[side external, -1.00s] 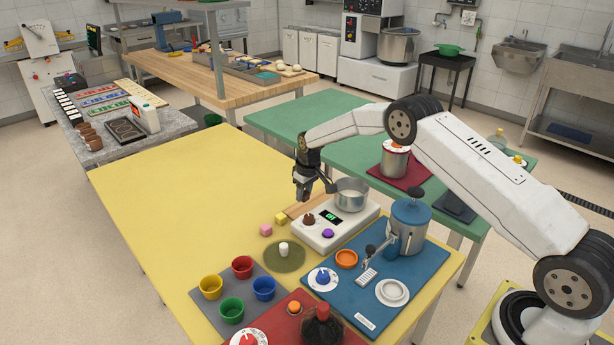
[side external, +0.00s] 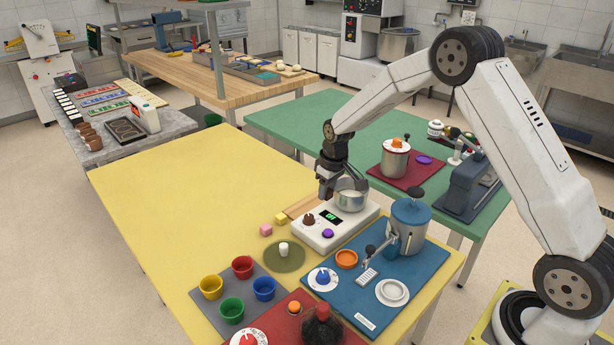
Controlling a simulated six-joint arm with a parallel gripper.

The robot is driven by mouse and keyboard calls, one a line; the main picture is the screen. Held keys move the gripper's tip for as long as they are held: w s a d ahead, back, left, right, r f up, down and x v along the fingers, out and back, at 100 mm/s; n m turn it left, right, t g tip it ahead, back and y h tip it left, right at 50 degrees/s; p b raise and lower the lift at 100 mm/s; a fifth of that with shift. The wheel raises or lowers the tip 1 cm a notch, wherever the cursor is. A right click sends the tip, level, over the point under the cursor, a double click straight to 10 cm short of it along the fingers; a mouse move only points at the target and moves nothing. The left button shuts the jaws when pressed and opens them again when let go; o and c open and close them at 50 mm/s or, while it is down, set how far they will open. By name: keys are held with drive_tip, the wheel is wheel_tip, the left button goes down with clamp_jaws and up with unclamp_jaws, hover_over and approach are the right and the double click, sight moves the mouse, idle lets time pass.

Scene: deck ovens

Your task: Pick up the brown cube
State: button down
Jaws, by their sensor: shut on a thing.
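My gripper (side external: 326,192) is dark and points down, at the left side of the metal pot (side external: 351,198). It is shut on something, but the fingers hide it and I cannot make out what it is. The pot's handle is hidden around the gripper, and I cannot tell whether they touch. The pot stands on the white scale (side external: 338,229) with a green display. I cannot make out a brown cube anywhere. A yellow cube (side external: 281,218) and a pink cube (side external: 265,230) lie on the yellow table (side external: 190,205), left of the scale.
A blue canister (side external: 410,228) stands on the blue mat (side external: 345,288) at right. Colored cups (side external: 242,266) and a round green mat (side external: 287,259) are nearer the front. The table's left part is clear.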

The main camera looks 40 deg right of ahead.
drive_tip(key=shift+s+a+r, duration=0.1)
drive_tip(key=shift+s+r, duration=0.15)
drive_tip(key=shift+s, duration=0.25)
drive_tip(key=shift+s+r, duration=0.2)
drive_tip(key=shift+s, duration=0.3)
